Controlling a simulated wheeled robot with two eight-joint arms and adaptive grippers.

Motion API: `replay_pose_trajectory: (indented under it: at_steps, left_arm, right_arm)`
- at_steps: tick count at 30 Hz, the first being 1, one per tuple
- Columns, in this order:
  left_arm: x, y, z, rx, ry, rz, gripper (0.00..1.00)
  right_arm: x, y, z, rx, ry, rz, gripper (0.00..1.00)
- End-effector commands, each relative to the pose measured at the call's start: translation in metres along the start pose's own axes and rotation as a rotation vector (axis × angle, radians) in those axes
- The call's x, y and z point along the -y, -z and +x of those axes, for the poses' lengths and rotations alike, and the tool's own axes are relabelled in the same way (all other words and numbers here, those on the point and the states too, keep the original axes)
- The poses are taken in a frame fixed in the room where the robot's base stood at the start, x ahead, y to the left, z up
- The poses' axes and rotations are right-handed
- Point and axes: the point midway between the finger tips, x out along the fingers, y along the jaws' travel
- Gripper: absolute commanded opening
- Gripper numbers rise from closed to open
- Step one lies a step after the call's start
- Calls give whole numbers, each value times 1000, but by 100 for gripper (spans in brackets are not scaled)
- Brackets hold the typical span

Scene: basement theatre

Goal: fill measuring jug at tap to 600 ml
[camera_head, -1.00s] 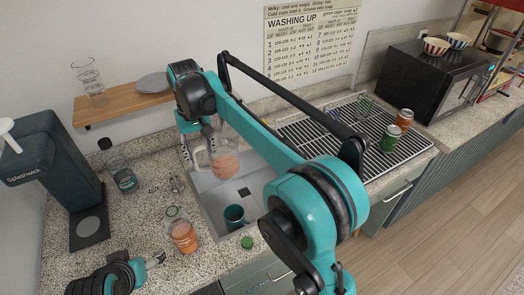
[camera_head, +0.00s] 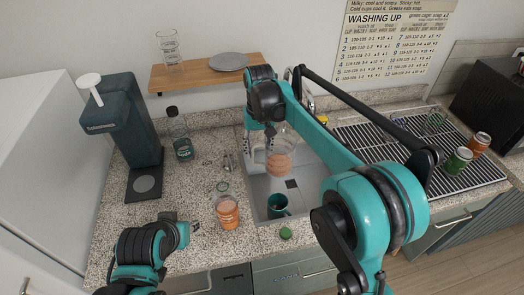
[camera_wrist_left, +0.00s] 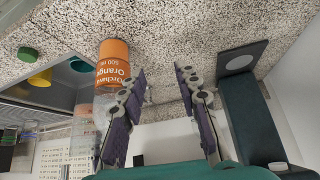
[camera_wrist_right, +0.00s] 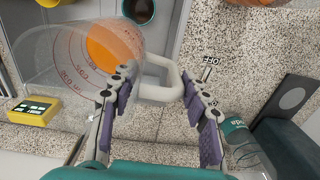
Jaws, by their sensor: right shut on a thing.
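The clear measuring jug (camera_head: 281,158), with red markings in the right wrist view (camera_wrist_right: 70,68), is held over the sink (camera_head: 262,203). It has orange in its lower part. My right gripper (camera_wrist_right: 160,95) is shut on the jug's white handle (camera_wrist_right: 160,78). In the head view my right gripper (camera_head: 270,135) and arm partly hide the jug and the tap (camera_head: 306,92). My left gripper (camera_head: 193,227) is low over the counter; in the left wrist view (camera_wrist_left: 165,85) its fingers are open and empty, beside the orange-drink bottle (camera_wrist_left: 110,68).
A teal mug (camera_head: 278,205) sits in the sink. The orange-drink container (camera_head: 228,212) and a dark-capped bottle (camera_head: 181,140) stand left of it. A dispenser (camera_head: 133,120) stands further left. Cans (camera_head: 458,160) stand on the right drying rack (camera_head: 375,140). A yellow device (camera_wrist_right: 33,110) lies behind the sink.

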Motion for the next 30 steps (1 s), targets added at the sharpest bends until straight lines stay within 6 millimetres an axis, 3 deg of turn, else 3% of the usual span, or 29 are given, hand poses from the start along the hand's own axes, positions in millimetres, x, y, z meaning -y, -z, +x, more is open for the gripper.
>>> replay_pose_trajectory:
  at_steps: [5, 12, 21, 30]
  left_arm:
    - [-9, 28, -11, 48, -36, 0, 32]
    - [-37, 106, -32, 201, -147, -5, 32]
    - [-53, 178, 6, 372, -155, -113, 32]
    - [-70, 225, 64, 528, -141, -204, 32]
  right_arm:
    - [0, 0, 0, 0, 0, 0, 0]
    - [0, 0, -1, 0, 0, 0, 0]
    - [0, 0, 0, 0, 0, 0, 0]
    - [0, 0, 0, 0, 0, 0, 0]
